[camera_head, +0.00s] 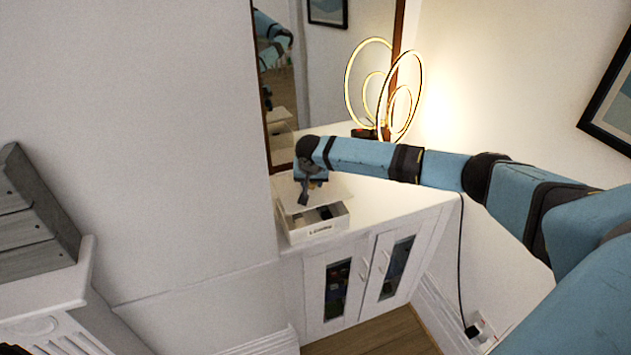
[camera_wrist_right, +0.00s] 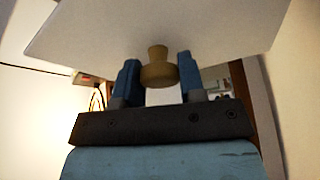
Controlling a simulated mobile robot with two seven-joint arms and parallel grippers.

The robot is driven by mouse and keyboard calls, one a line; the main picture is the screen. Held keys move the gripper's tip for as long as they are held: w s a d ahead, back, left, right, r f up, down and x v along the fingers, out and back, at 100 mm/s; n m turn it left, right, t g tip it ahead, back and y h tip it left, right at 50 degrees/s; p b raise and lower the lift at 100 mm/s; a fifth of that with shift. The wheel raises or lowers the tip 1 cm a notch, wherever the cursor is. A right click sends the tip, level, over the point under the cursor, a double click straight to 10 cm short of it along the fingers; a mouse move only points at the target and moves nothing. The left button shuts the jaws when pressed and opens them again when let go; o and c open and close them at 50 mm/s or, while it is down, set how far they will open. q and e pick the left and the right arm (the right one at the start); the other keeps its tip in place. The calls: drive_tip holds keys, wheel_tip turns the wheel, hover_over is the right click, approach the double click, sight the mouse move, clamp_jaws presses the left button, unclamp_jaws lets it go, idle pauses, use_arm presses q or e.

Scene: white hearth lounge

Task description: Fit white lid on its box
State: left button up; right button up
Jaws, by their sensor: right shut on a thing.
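The white box (camera_head: 318,230) with small dark lettering on its front stands open on top of the white cabinet, near the wall corner. Dark contents show inside it. The white lid (camera_head: 336,189) is a flat plate held over the box and looks tilted. In the right wrist view the lid (camera_wrist_right: 150,28) fills the top, with a wooden knob (camera_wrist_right: 157,70) on it. My right gripper (camera_head: 304,196) is shut on the lid's knob; its blue fingers stand on either side of it in the wrist view. My left gripper is out of view.
The white cabinet (camera_head: 400,208) has clear top space right of the box. A lit ring lamp (camera_head: 385,90) stands at the back. A mirror (camera_head: 283,75) behind reflects my arm. A wall juts out close on the left (camera_head: 200,150).

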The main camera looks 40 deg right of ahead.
sight(312, 190)
drive_tip(key=shift+s+f+b, duration=0.1)
drive_tip(key=shift+f+b, duration=0.65)
drive_tip(key=shift+b, duration=0.1)
wheel_tip(312, 190, down, 3)
drive_tip(key=b, duration=0.3)
drive_tip(key=shift+f, duration=0.6)
drive_tip(key=shift+p, duration=0.5)
drive_tip(key=shift+f+p, duration=0.5)
idle(1.0)
drive_tip(key=o, duration=1.5)
